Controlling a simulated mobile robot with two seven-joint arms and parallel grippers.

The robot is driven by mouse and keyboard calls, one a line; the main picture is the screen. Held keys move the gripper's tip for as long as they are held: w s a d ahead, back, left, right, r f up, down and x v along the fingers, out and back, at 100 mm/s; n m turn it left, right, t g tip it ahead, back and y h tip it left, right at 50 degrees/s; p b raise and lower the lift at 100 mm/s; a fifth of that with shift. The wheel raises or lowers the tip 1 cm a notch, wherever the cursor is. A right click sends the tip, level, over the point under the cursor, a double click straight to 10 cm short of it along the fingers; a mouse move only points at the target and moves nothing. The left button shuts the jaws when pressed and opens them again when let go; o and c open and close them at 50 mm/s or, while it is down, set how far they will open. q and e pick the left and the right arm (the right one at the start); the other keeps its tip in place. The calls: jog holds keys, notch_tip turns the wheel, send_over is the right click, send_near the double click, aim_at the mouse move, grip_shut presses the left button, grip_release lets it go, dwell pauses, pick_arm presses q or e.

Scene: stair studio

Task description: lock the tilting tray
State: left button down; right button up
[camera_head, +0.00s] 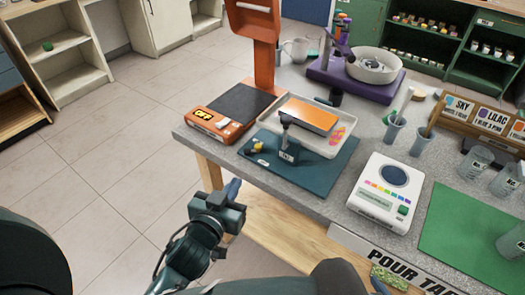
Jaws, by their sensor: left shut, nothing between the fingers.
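The tilting tray looks like the white shallow tray (338,142) on a dark teal base board (318,176) near the table's left front corner. An orange-topped block and small pink and yellow pieces lie in the tray. A black lever (287,122) stands at its near edge above a small labelled block. A small yellow and black part (258,146) sits on the board's left side. Whether the tray is locked cannot be told. My left gripper (233,188) is shut and empty, in front of the table's edge, apart from the tray. My right gripper is not visible.
An orange stand with an OFF sign (203,114) is left of the tray. A white scale (384,192) stands to the right, then a green mat (462,240) with cups. A purple base (357,86) with a white bowl is behind. Open floor lies left.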

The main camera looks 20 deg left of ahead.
pick_arm(q)
jog(key=shift+s+a, duration=0.1)
jog(key=shift+a, duration=0.05)
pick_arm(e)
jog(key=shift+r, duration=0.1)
pick_arm(q)
send_near(256, 149)
jog(key=x, duration=0.7)
jog(key=shift+r+p, duration=0.1)
jog(key=shift+p, duration=0.3)
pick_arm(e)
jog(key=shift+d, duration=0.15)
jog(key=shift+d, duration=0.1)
